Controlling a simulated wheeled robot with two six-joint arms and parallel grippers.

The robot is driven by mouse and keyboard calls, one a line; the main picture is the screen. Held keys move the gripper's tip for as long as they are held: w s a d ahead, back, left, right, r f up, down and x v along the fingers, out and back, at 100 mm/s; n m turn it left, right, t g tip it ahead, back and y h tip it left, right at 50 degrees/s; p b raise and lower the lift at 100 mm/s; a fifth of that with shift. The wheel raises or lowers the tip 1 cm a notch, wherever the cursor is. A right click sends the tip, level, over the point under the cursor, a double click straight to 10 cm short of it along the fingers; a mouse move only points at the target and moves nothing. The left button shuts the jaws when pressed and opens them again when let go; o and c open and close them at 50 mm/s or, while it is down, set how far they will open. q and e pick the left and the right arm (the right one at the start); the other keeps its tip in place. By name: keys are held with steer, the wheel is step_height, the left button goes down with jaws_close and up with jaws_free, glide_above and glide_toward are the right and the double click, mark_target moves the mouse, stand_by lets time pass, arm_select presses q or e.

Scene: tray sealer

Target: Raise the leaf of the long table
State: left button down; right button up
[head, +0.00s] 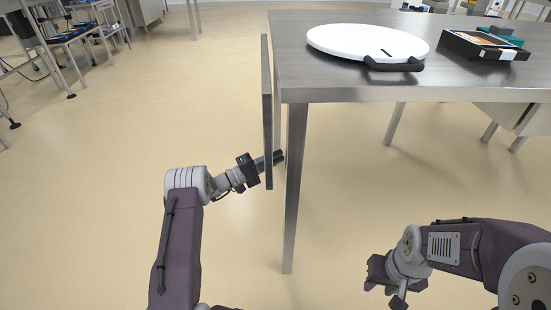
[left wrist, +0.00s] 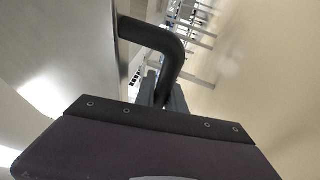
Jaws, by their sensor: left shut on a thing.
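The long table (head: 300,40) has a grey metal top. Its leaf (head: 267,110) hangs straight down at the table's left end, seen nearly edge-on. In the left wrist view the leaf's face (left wrist: 75,50) fills the upper left, and a black bar handle (left wrist: 160,38) stands out from it. My left gripper (head: 275,158) is at the lower part of the leaf. In the left wrist view its jaws (left wrist: 164,95) are shut on the handle. My right gripper (head: 385,285) is low in front of the table, away from the leaf; its jaw gap is unclear.
A round white lid with a black handle (head: 365,42) and a dark device (head: 484,44) lie on the tabletop. A table leg (head: 295,190) stands just right of the leaf.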

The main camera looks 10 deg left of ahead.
arm_select(q)
steer(key=shift+a, duration=0.1)
stand_by(0.4)
steer(key=s+a+r+m+g+y+p, duration=0.1)
steer(key=s+a+r+y+p, duration=0.2)
steer(key=a, duration=0.5)
steer(key=s+a+r+m+g+y+p, duration=0.1)
steer(key=a+r+g+y+p, duration=0.1)
steer(key=a+r+p, duration=0.35)
steer(key=s+a+r+m+g+y+p, duration=0.1)
steer(key=s+a+r+y+p, duration=0.15)
steer(key=a+p, duration=0.45)
steer(key=s+a+r+g+y+p, duration=0.1)
steer(key=a+r+y+p, duration=0.1)
steer(key=a+r+p, duration=0.2)
steer(key=s+a+r+m+g+y+p, duration=0.1)
steer(key=a+r+p, duration=0.3)
steer(key=r+p, duration=0.4)
steer(key=a+r+g+y+p, duration=0.1)
steer(key=a+r+y+p, duration=0.2)
steer(key=r+p, duration=0.3)
step_height(320, 180, up, 4)
steer(key=shift+s+a+r+m+p, duration=0.1)
steer(key=shift+s+a+m+p, duration=0.25)
steer(key=shift+a, duration=0.2)
steer(key=c, duration=1.5)
jaws_free()
steer(key=shift+a+r, duration=0.1)
steer(key=shift+o, duration=0.5)
steer(key=shift+s, duration=0.15)
